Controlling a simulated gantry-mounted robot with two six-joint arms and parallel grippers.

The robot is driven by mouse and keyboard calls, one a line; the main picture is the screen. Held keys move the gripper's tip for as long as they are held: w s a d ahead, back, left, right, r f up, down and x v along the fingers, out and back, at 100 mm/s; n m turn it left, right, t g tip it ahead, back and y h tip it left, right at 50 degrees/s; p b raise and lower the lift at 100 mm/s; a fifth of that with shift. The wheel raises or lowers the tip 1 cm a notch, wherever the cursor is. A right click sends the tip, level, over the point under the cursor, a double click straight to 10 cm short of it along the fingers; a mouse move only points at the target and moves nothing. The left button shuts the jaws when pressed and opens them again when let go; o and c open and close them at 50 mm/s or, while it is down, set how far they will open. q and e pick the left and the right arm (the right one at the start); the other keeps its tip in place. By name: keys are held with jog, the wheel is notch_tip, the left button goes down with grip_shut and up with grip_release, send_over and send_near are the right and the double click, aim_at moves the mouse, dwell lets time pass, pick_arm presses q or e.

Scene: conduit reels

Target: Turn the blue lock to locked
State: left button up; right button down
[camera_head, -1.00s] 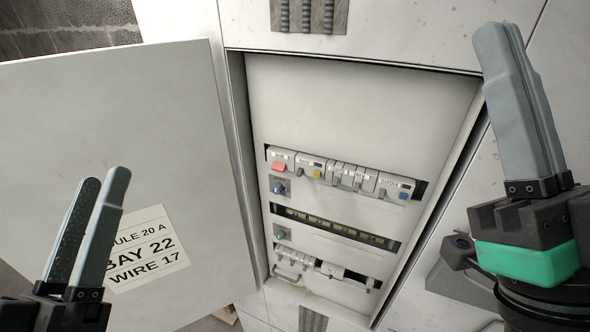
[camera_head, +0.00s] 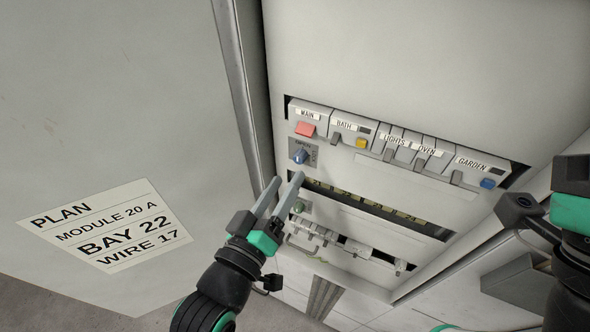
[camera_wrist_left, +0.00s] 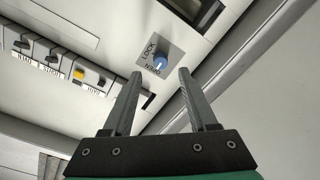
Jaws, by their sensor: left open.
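The blue lock (camera_head: 300,156) is a small round knob on a grey plate, under the red switch in the open cabinet. In the left wrist view the blue lock (camera_wrist_left: 160,63) shows between the fingers but beyond their tips, beside the words LOCK and OPEN. I cannot tell clearly which word its pointer faces. My left gripper (camera_head: 285,181) is open and empty, its fingertips just below the lock in the head view and apart from it. My right gripper (camera_head: 574,180) is only partly in view at the right edge; its fingers are hidden beyond the frame.
Above the lock is a row of labelled switches (camera_head: 398,146). A green knob (camera_head: 300,205) sits below, close to the left fingers. The open cabinet door (camera_head: 120,110) with a paper label (camera_head: 106,226) stands at the left. The panel's upper part is bare.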

aim_at(298, 161)
pick_arm(q)
jog(key=x, duration=0.5)
jog(key=shift+w, duration=0.15)
grip_shut()
